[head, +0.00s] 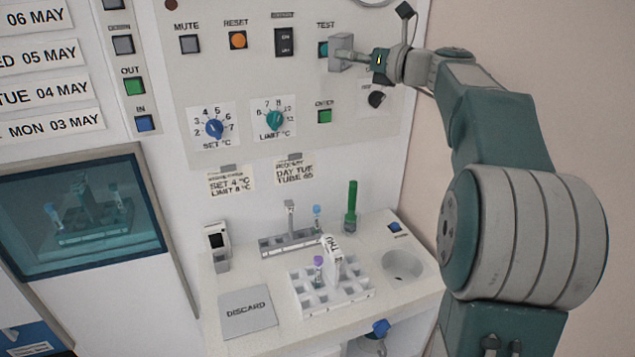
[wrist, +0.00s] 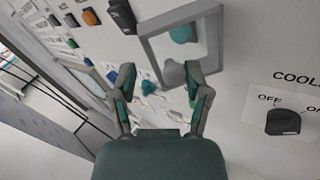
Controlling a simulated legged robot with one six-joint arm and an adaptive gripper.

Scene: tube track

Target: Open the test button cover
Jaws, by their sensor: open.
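The test button cover (head: 341,48) is a grey box-like frame under the TEST label on the panel. In the wrist view the cover (wrist: 152,47) shows as a grey rectangular frame with the teal test button (wrist: 182,33) seen inside it. The teal button (head: 323,49) also shows at the cover's left edge in the head view. My gripper (head: 366,58) is just right of the cover. In the wrist view my gripper (wrist: 160,76) is open, its fingers apart, with the right finger overlapping the cover's lower edge. I cannot tell whether it touches.
The panel holds an orange RESET button (head: 237,40), a black switch (head: 285,42), a blue dial (head: 214,128), a teal dial (head: 275,120) and a black COOLING knob (wrist: 283,122). Below, a shelf carries a white tube rack (head: 335,297) and a DISCARD plate (head: 247,312).

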